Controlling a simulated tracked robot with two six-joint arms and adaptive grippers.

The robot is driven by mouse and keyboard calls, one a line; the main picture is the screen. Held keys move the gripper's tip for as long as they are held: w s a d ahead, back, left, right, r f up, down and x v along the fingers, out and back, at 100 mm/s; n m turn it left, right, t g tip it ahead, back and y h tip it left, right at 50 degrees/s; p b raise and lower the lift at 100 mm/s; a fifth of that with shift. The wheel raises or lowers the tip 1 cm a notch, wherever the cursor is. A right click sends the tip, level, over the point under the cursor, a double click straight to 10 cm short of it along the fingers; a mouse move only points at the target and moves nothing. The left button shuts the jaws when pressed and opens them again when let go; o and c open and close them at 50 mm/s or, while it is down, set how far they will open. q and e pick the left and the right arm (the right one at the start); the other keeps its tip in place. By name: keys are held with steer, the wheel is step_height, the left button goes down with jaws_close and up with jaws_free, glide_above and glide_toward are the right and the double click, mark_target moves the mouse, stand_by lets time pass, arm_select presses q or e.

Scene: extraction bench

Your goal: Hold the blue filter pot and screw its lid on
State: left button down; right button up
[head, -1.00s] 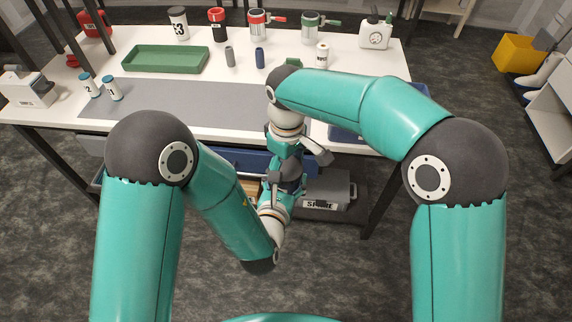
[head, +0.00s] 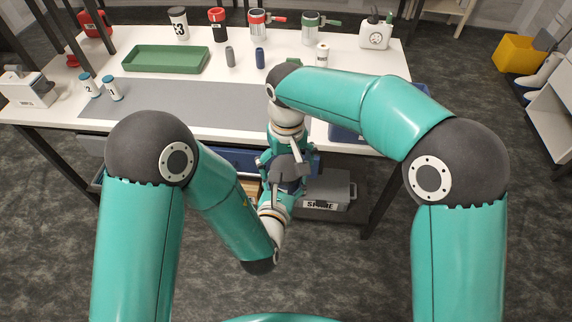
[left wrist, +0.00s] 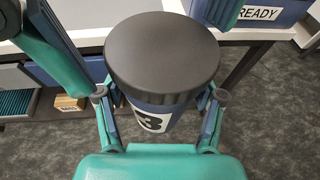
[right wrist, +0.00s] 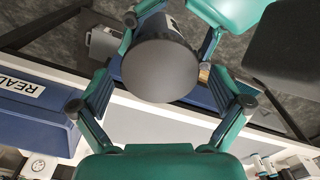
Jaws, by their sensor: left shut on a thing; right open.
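The blue filter pot (left wrist: 155,118), with a white label bearing a dark 3, is held upright between the fingers of my left gripper (left wrist: 160,108). Its wide dark grey lid (left wrist: 162,50) sits on top of it; how far it is screwed on cannot be seen. In the right wrist view the lid (right wrist: 160,70) lies between the spread fingers of my right gripper (right wrist: 162,82), which is open with gaps beside the lid. In the head view both grippers meet in front of the bench, and the arms mostly hide the pot.
The white bench (head: 385,68) has a grey mat (head: 200,98), a green tray (head: 165,59) and several small containers. A blue READY bin (right wrist: 35,112) is near its front edge. A grey SPARE box (head: 328,190) stands below, behind the grippers.

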step_height(320, 180, up, 4)
steer(key=shift+r, duration=0.1)
steer(key=shift+c, duration=1.2)
steer(key=n, duration=0.3)
steer(key=shift+s+d+r, duration=0.1)
steer(key=shift+d+r, duration=0.05)
steer(key=n, duration=0.1)
steer(key=r+n, duration=0.1)
steer(key=n, duration=0.1)
steer(key=shift+r+n, duration=0.6)
steer(key=shift+n, duration=0.4)
steer(key=shift+r, duration=0.5)
